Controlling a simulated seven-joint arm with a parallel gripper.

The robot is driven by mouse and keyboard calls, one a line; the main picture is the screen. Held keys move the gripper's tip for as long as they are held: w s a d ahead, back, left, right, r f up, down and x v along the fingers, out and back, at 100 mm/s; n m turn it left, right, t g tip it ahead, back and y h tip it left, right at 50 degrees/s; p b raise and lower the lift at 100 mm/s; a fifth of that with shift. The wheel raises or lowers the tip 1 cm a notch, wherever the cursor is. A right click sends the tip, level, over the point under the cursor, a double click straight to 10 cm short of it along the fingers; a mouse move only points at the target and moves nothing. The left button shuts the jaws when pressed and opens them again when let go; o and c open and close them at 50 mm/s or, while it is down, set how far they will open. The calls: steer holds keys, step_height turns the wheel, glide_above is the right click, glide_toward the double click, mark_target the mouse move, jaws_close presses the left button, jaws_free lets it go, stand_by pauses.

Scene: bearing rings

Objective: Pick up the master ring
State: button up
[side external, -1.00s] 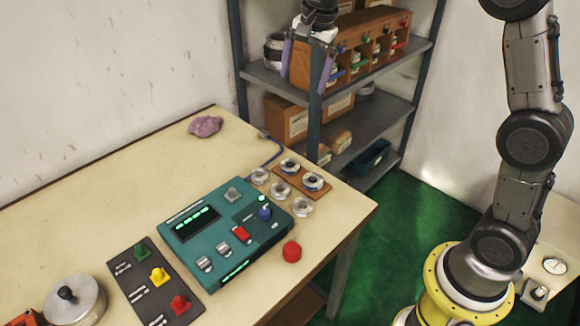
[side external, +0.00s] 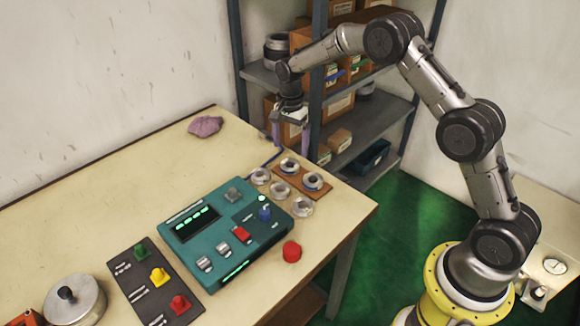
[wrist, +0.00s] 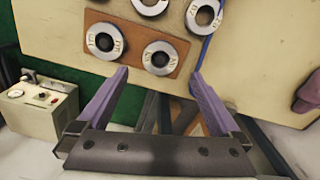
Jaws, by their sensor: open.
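Several silver bearing rings lie at the table's right rear corner. Two sit on a small brown board (wrist: 132,47): one ring (side external: 290,166) towards the back and one ring (side external: 312,182) towards the front. Loose rings (side external: 260,176) (side external: 280,189) (side external: 302,207) lie beside the board. I cannot tell which is the master ring; the markings are too small to read. My gripper (side external: 290,143) is open and empty, pointing down above the table's back edge, behind the board. In the wrist view, the board's rings (wrist: 105,41) (wrist: 160,58) lie beyond the fingertips (wrist: 158,75).
A teal control box (side external: 222,232) and a red button (side external: 291,251) stand near the rings. A blue cable (side external: 272,157) runs close to the board. A shelf (side external: 372,128) with boxes stands behind. A purple cloth (side external: 205,126) lies at the back.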

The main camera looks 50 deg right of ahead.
mark_target(290, 163)
steer(key=shift+f, duration=3.1)
steer(key=shift+r, duration=0.1)
jaws_close()
